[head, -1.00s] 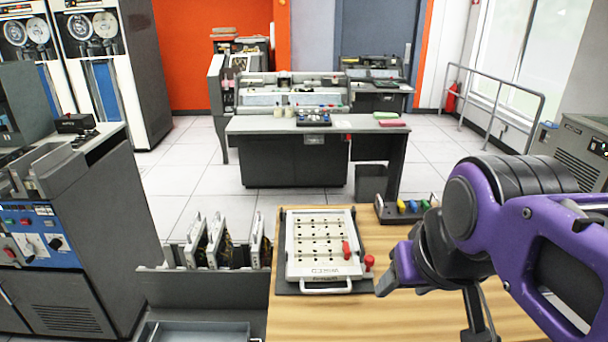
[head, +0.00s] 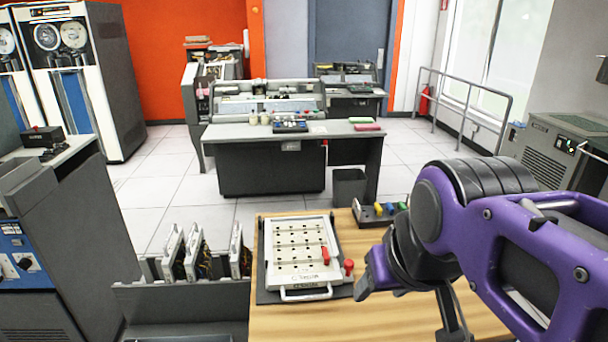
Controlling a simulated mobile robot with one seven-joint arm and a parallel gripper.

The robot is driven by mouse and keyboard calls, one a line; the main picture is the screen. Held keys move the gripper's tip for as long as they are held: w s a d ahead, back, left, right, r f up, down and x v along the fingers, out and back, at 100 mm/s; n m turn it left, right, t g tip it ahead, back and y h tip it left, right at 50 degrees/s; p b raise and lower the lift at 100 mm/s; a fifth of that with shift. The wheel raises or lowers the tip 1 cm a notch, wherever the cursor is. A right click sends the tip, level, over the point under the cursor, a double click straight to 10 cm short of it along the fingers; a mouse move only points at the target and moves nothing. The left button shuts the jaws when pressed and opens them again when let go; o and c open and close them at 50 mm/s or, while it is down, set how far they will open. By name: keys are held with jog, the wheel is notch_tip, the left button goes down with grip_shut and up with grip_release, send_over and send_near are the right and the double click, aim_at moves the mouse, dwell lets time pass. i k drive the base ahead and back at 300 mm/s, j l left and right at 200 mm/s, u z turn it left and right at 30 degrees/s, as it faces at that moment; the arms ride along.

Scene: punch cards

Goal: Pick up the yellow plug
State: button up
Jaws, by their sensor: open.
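The yellow plug (head: 378,209) stands in a small dark rack (head: 368,219) at the back of the wooden table. A blue plug (head: 390,208) and a green plug (head: 402,206) stand to its right in the same rack. My arm hides the rack's right end. My gripper (head: 374,284) is in front of the rack, nearer the camera and apart from the yellow plug. It is open, with nothing seen between its fingers, though the fingers are partly hidden.
A white plugboard (head: 297,275) with a handle and a red plug (head: 325,256) lies on the wooden table (head: 290,322). A red knob (head: 348,267) is beside it. Upright circuit cards (head: 196,250) stand left of the table. The table front is clear.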

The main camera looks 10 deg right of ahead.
aim_at(377, 208)
jog(key=l+z, duration=0.4)
jog(key=k+l+z, duration=0.1)
jog(key=l+z, duration=0.45)
jog(key=z, duration=0.2)
jog(key=i+l+z, duration=0.1)
jog(key=z, duration=0.25)
jog(key=i+l+z, duration=0.1)
jog(key=l+z, duration=0.15)
jog(key=z, duration=0.15)
jog(key=i+l+z, duration=0.1)
jog(key=z, duration=0.25)
jog(key=i+l+z, duration=0.2)
jog(key=i, duration=0.25)
jog(key=i+l+z, duration=0.25)
jog(key=i, duration=0.2)
jog(key=i+u, duration=1.35)
jog(key=u, duration=0.2)
jog(key=i+u, duration=0.35)
jog(key=i+j+u, duration=0.15)
jog(key=i+u, duration=0.55)
jog(key=i, duration=0.15)
jog(key=i+u, duration=0.15)
jog(key=i, duration=1)
